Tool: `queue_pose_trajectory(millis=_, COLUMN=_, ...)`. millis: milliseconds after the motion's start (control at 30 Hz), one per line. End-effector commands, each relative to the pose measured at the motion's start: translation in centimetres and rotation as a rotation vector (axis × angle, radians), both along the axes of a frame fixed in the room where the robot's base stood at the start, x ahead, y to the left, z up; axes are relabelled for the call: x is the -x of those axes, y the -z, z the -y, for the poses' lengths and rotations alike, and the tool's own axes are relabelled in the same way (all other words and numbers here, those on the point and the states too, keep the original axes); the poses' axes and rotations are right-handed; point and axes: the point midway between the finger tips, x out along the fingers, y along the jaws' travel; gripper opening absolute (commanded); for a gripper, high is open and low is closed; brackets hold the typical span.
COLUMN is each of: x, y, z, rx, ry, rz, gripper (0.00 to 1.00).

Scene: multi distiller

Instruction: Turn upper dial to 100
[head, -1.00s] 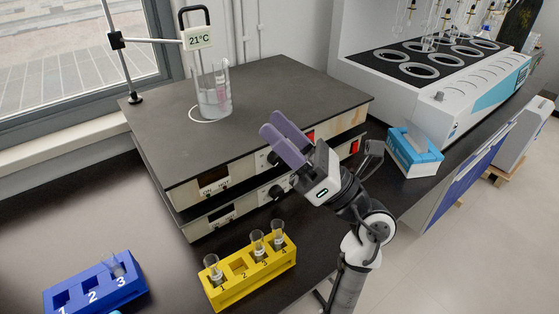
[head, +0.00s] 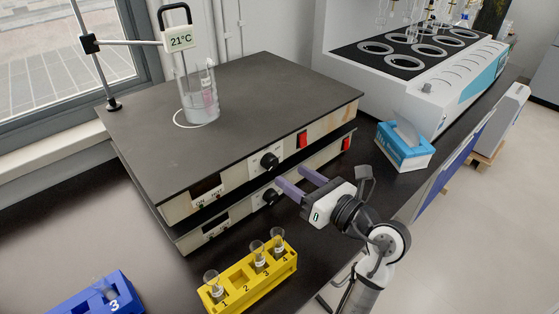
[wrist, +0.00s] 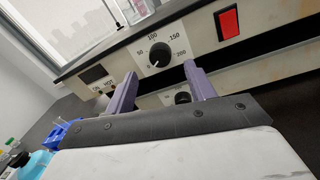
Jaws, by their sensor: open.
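The upper dial (head: 269,161) is a black knob on the front panel of the upper hot plate (head: 240,105). In the wrist view the upper dial (wrist: 159,55) shows with a scale marked 50, 100, 150 and 200 around it; its exact setting is too small to tell. My gripper (head: 290,176) is open and empty in front of the stacked plates, fingers pointing at the panels. In the wrist view the upper dial appears between and slightly beyond the fingertips (wrist: 160,70), apparently untouched.
The lower dial (head: 270,197) sits just below, partly beside a finger. A red switch (head: 302,140) is right of the upper dial. A beaker (head: 201,103) stands on the plate. A yellow tube rack (head: 245,283) and a blue tissue box (head: 405,150) are nearby.

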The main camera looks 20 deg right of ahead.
Motion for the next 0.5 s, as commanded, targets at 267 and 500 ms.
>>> queue_pose_trajectory(millis=267, x=-4.0, y=-0.2, z=-1.8, rx=-0.001, ry=-0.002, rz=0.000, gripper=0.54)
queue_pose_trajectory(millis=500, x=-5.0, y=0.0, z=-2.2, rx=0.000, ry=-0.001, rz=0.001, gripper=0.54)
